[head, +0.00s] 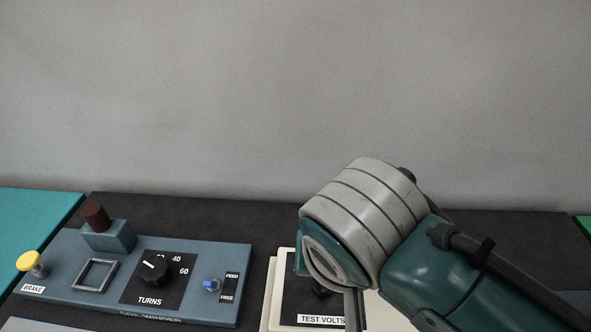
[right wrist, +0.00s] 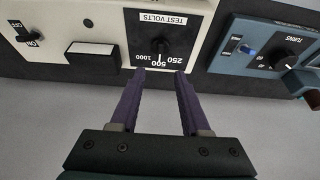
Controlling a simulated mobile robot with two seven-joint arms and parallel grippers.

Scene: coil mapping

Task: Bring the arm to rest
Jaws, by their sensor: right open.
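My right arm comes in from the lower right in the head view, with its grey banded wrist above the test volts panel (head: 285,300). The right gripper (right wrist: 158,75) shows in the right wrist view, its two purple fingers apart with nothing between them. The fingertips lie near the lower part of the black test volts dial plate (right wrist: 139,28), which has a dark knob and marks 250, 500 and 1,000. I cannot tell whether the fingers touch the panel. In the head view my arm hides much of this panel. My left gripper is not in view.
A blue coil winder box (head: 215,255) stands at the left, with a turns knob (head: 154,269), a yellow brake knob (head: 30,262), a brown-topped post (head: 96,215) and a blue feed/free switch (head: 211,285). An on/off switch (right wrist: 31,37) is on the pale panel. The dark bench behind is clear.

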